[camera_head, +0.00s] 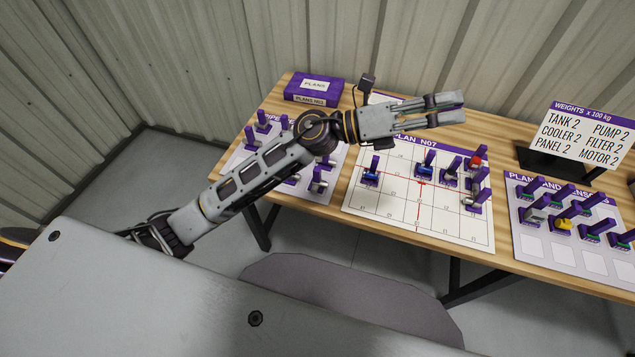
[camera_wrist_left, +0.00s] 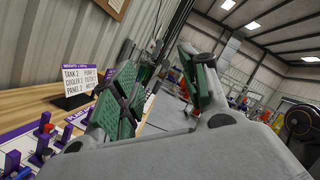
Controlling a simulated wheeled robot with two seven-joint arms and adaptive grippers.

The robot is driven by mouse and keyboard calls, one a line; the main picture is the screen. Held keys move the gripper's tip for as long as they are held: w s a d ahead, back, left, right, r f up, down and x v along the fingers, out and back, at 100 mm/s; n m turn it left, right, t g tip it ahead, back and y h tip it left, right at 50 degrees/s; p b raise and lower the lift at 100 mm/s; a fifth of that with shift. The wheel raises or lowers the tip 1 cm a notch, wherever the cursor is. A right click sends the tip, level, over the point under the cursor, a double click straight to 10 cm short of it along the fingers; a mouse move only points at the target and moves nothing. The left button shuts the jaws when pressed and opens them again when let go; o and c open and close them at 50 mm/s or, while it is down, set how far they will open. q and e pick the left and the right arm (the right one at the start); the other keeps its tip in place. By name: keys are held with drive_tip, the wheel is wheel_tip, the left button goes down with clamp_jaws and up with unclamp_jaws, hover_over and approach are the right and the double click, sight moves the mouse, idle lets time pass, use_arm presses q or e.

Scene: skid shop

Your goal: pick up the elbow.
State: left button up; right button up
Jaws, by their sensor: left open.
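My left gripper (camera_head: 447,108) is open and empty. It is held above the back of the table, over the top edge of the plan sheet (camera_head: 395,215), pointing right. In the left wrist view its green-padded fingers (camera_wrist_left: 165,85) are spread apart with nothing between them. Small grey pipe pieces with purple upright tabs stand on the pipe card (camera_head: 318,196) at the left, one of them a grey piece (camera_head: 318,183) near its front right. I cannot tell which piece is the elbow; my arm hides part of this card. My right gripper is not in view.
Blue, grey and red-topped pieces stand on the plan sheet; its front middle is clear. A purple plans box (camera_head: 313,88) lies at the back left. A weights sign (camera_head: 590,130) stands at the back right, behind another card (camera_head: 535,240) with several tabbed pieces.

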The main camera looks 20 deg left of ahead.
use_arm(q)
wheel_tip(320, 180, down, 8)
drive_tip(key=s+d+m+g+y, duration=0.2)
drive_tip(key=s+m+g+y, duration=0.1)
drive_tip(key=m+g+y, duration=0.3)
drive_tip(key=m+t+y, duration=0.1)
drive_tip(key=m+y, duration=0.5)
drive_tip(key=y, duration=0.9)
hover_over(319, 171)
wheel_tip(319, 171, down, 12)
drive_tip(key=shift+s+f, duration=0.1)
drive_tip(key=shift+f, duration=0.1)
drive_tip(key=shift+f+p, duration=0.55)
drive_tip(key=shift+f, duration=3.7)
